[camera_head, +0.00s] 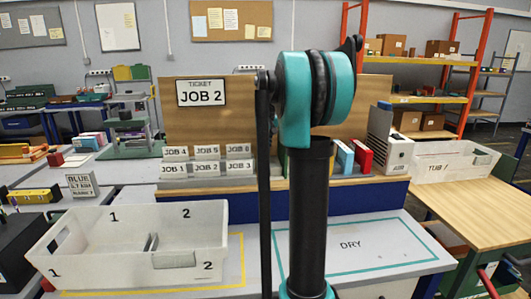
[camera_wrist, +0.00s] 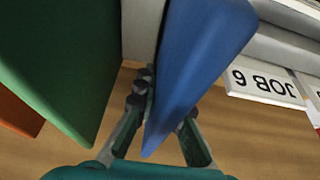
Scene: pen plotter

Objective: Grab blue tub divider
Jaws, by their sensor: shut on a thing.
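In the wrist view the blue tub divider (camera_wrist: 203,58) is a tall flat blue slab standing on edge. My gripper (camera_wrist: 165,102) has one finger on each side of its lower end in the picture and is shut on it. The left finger lies in the narrow gap between the blue divider and a green slab (camera_wrist: 65,50). In the head view my gripper and the held divider are hidden behind my own arm.
An orange piece (camera_wrist: 18,116) stands beyond the green one. A JOB 6 card (camera_wrist: 265,87) is close on the right. In the head view a white tub (camera_head: 195,244) sits at front left, with a bare DRY area (camera_head: 385,235) right. Blue (camera_head: 345,157) and red (camera_head: 363,158) upright pieces stand behind.

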